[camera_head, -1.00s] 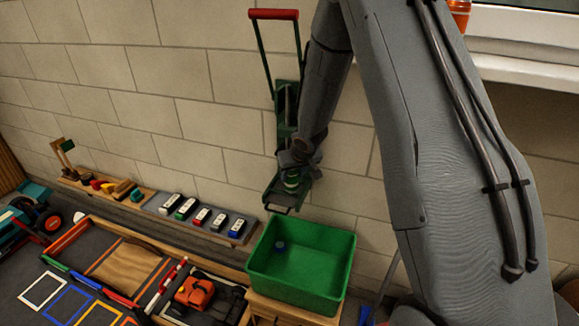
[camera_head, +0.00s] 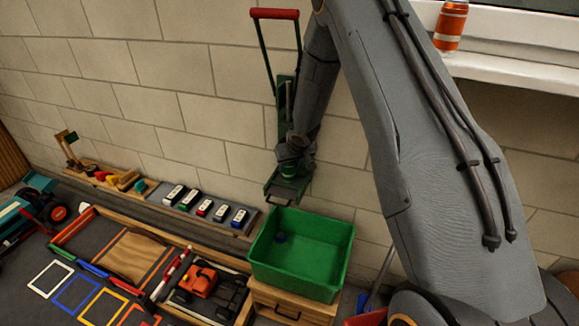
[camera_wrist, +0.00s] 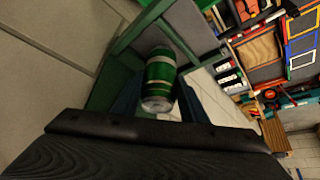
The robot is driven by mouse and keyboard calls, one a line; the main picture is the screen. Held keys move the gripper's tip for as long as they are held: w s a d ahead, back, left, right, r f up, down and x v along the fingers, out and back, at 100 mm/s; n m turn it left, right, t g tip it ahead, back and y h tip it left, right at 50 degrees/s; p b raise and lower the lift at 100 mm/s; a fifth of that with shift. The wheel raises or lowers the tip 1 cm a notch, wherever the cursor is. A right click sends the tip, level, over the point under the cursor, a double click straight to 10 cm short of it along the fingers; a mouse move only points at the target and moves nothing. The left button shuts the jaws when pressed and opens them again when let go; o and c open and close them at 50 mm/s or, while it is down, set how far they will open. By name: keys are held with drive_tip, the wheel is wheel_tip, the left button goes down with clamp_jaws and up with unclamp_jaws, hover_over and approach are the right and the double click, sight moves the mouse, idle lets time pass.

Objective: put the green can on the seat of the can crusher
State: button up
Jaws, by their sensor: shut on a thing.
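The can crusher (camera_head: 284,104) is mounted on the block wall, with its red handle raised and its green seat tray (camera_head: 283,190) sticking out low. My gripper (camera_head: 292,158) is at the crusher, just above the tray. It is shut on the green can (camera_wrist: 160,78), with a dark finger on each side in the wrist view (camera_wrist: 158,100). The can's silver end faces the wrist camera, and its far end is close to the grey seat plate. I cannot tell whether it touches. In the head view the can is mostly hidden by my gripper.
A green bin (camera_head: 302,255) on a wooden cabinet (camera_head: 290,305) stands below the crusher. A shelf with several toy cars (camera_head: 205,207) runs along the wall to the left. An orange can (camera_head: 450,25) stands on the windowsill (camera_head: 510,65).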

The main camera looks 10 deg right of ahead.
drive_tip(key=shift+f, duration=0.2)
drive_tip(key=o, duration=1)
drive_tip(key=shift+r, duration=0.1)
drive_tip(key=shift+r, duration=0.1)
drive_tip(key=s+d+r+g+h+p, duration=0.15)
drive_tip(key=s+r+p, duration=0.25)
drive_tip(key=s+r, duration=1.35)
drive_tip(key=s+a+r+g, duration=0.1)
drive_tip(key=s+r, duration=0.1)
drive_tip(key=s, duration=0.7)
drive_tip(key=s+a+r+m+g, duration=0.1)
drive_tip(key=s+r, duration=0.2)
drive_tip(key=s, duration=0.7)
drive_tip(key=shift+r+y, duration=0.25)
drive_tip(key=shift+y, duration=0.2)
drive_tip(key=shift+a+f, duration=0.1)
